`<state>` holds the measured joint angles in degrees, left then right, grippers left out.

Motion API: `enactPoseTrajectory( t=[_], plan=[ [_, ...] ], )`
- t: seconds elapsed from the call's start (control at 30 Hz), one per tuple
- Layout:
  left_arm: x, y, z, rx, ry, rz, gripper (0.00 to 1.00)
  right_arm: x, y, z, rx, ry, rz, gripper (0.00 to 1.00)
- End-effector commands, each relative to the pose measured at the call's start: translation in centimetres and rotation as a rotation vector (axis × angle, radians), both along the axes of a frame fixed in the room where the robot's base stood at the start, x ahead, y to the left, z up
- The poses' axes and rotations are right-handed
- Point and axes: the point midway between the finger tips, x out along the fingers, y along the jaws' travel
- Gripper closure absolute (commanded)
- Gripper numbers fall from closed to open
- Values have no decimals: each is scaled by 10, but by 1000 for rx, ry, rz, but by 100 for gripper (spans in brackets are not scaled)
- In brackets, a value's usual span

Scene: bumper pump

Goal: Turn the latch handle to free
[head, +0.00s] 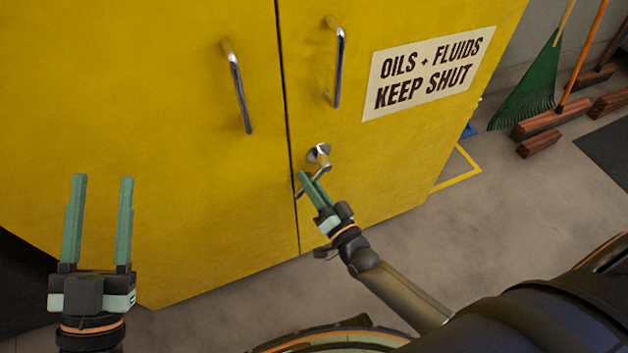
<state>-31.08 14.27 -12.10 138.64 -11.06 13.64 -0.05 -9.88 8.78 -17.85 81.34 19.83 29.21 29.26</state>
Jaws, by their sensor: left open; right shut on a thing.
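The latch handle (323,161) is a small metal lever on a round base, low on the right door of a yellow cabinet (400,150), beside the door seam. The lever slants down and left from its base, toward the seam. My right gripper (305,181) is at the lever with its green fingers shut on it; the fingers hide part of the lever. My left gripper (99,178) is open and empty at the lower left, in front of the left door. Both cabinet doors look closed.
Two upright metal pull handles, left (239,92) and right (339,68), stick out from the doors. A sign (428,72) reads "OILS + FLUIDS KEEP SHUT". A green rake (530,85) and brooms (552,121) stand at the right.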

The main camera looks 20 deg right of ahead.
Motion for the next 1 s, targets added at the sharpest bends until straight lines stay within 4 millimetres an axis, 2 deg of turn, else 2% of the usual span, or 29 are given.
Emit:
enactPoseTrajectory(
  t=[0.6, 0.8, 1.0],
  plan=[
    [16, 4, -35, -4, 173, 31, 50, 1, 17, 30, 570, 16, 1, 100],
    [20, 5, -52, 0, 236, 40, 50, 1, 18, 37, 701, 21, 2, 100],
    [21, 6, -60, -3, 273, 43, 50, 1, 18, 42, 785, 24, 1, 100]
  ],
)
